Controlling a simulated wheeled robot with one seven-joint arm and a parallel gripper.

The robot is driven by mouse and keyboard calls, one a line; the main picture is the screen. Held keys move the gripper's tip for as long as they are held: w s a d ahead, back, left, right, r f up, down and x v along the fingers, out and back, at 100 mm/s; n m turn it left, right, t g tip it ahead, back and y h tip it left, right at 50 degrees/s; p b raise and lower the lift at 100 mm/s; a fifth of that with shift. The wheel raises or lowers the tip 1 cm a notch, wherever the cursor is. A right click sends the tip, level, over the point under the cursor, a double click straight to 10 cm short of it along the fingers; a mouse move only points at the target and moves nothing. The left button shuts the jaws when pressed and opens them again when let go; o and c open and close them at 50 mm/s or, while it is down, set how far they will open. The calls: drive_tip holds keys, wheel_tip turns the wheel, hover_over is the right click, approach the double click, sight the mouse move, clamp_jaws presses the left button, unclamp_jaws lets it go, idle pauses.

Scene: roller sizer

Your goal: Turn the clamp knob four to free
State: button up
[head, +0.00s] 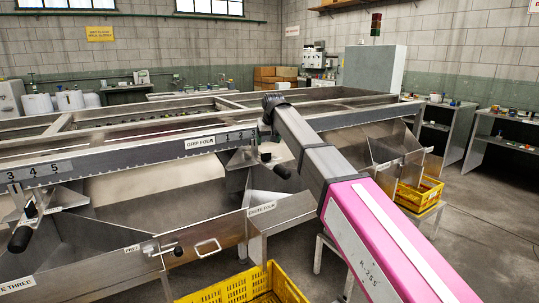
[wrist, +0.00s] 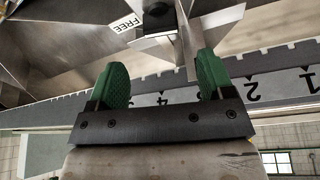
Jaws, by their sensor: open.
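A dark clamp knob (head: 266,156) sits on a metal bracket under the rail beside the "GRIP FOUR" label (head: 200,142). In the wrist view a black knob (wrist: 157,14) shows at the top edge, partly cut off, next to an upside-down "FREE" label (wrist: 130,22).
A black handle (head: 282,171) sticks out just below the knob. The numbered rail (wrist: 262,90) runs close behind the fingers. The "CHUTE FOUR" chute (head: 283,212) slopes below, with a yellow crate (head: 290,287) in front. Another knob (head: 30,208) stands at the left.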

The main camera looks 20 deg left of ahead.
sight(266, 154)
drive_tip(key=x, duration=0.8)
drive_tip(key=shift+a+f, duration=0.15)
drive_tip(key=shift+f, duration=0.1)
drive_tip(key=c, duration=0.9)
